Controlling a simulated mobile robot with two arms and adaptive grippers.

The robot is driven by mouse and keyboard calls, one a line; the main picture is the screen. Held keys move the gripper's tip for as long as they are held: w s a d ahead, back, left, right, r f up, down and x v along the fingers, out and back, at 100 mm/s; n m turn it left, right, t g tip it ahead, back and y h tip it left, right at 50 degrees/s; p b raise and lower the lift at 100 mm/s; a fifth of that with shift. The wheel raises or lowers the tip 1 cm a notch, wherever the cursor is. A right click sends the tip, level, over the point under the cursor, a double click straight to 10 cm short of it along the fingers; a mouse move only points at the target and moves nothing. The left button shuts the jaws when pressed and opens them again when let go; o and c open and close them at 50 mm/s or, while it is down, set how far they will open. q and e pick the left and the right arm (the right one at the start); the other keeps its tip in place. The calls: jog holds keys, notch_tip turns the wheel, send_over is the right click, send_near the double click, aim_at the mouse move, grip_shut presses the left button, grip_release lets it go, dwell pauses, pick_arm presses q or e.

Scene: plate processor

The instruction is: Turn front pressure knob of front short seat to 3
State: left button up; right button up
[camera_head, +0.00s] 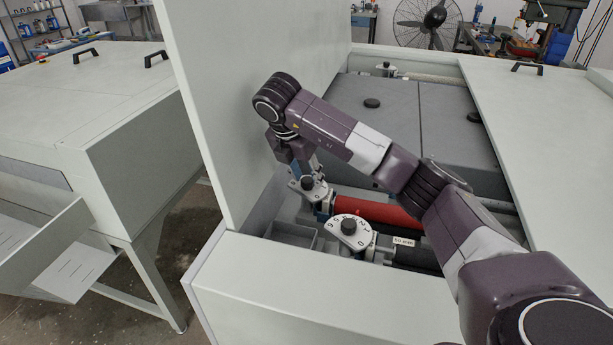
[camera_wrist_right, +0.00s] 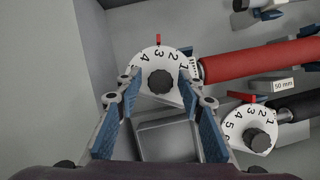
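A white numbered dial with a black knob (camera_wrist_right: 161,82) lies between the fingertips of my right gripper (camera_wrist_right: 160,92) in the right wrist view. The fingers are open, one on each side of the knob; I cannot tell whether they touch it. The red marker (camera_wrist_right: 158,39) above this dial points close to the 3. In the head view my right gripper (camera_head: 305,174) points down at this knob (camera_head: 307,184), which it partly hides. A second dial with a black knob (camera_wrist_right: 258,142) sits lower right, also seen in the head view (camera_head: 348,227). My left gripper is not in view.
A red roller (camera_head: 375,211) runs right from the first dial. A tall light panel (camera_head: 235,90) stands close behind the gripper on the left. The machine's front wall (camera_head: 320,290) borders the bay. A grey cover (camera_head: 405,115) lies behind my right arm.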

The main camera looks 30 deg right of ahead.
jog(key=shift+o, duration=0.2)
jog(key=v, duration=1.2)
jog(key=shift+s+f, duration=0.1)
dwell(0.5)
